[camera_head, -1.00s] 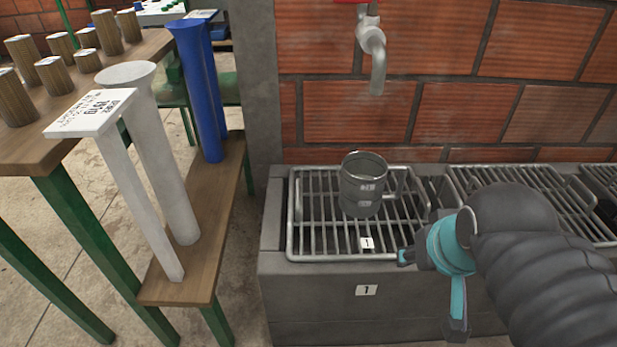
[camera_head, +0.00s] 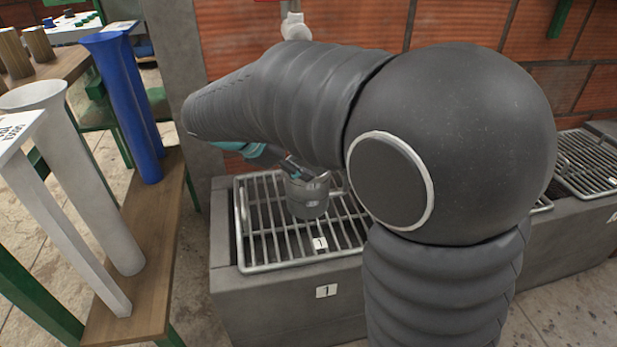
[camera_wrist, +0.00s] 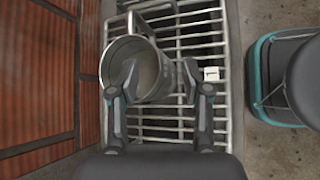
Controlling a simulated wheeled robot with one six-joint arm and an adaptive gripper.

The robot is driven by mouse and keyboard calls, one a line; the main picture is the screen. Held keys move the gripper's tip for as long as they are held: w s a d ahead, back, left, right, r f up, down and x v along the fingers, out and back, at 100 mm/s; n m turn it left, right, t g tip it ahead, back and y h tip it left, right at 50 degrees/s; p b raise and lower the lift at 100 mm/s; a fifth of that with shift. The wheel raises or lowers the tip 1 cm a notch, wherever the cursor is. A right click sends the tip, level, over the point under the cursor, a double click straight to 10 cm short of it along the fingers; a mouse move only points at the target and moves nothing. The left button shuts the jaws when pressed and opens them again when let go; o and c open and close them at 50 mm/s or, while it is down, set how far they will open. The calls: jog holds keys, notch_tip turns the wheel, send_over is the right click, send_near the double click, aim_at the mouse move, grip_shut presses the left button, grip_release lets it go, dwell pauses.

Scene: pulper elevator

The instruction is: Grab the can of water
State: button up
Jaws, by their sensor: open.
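The can of water (camera_head: 307,200) is a grey metal can with white markings and a handle. It stands upright on the metal grate (camera_head: 262,262) marked 1. In the wrist view the can (camera_wrist: 109,66) shows from above, left of centre, with liquid inside. My gripper (camera_wrist: 159,66) is open at the can. Its left finger overlaps the can's mouth and its right finger is to the right of the can, over the grate. I cannot tell whether the left finger is inside or above the rim. In the head view my arm partly hides my gripper (camera_head: 296,168).
A tap (camera_head: 295,27) hangs on the brick wall above the grate. A wooden bench (camera_head: 160,225) with white and blue funnel-topped tubes (camera_head: 128,110) stands at the left. A second grate (camera_head: 590,165) lies to the right.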

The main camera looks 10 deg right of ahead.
jog(key=w+a+f+n+t+h, duration=0.2)
jog(key=w+a+n+h, duration=0.1)
jog(key=w+a+n, duration=0.45)
jog(key=w+d+f+m+b, duration=0.1)
jog(key=w+d+f, duration=0.4)
jog(key=d, duration=0.5)
jog(key=shift+d+f+m+h+b, duration=0.2)
jog(key=shift+d+m+h+b, duration=0.15)
jog(key=shift+b, duration=0.2)
grip_shut()
jog(key=shift+t, duration=0.3)
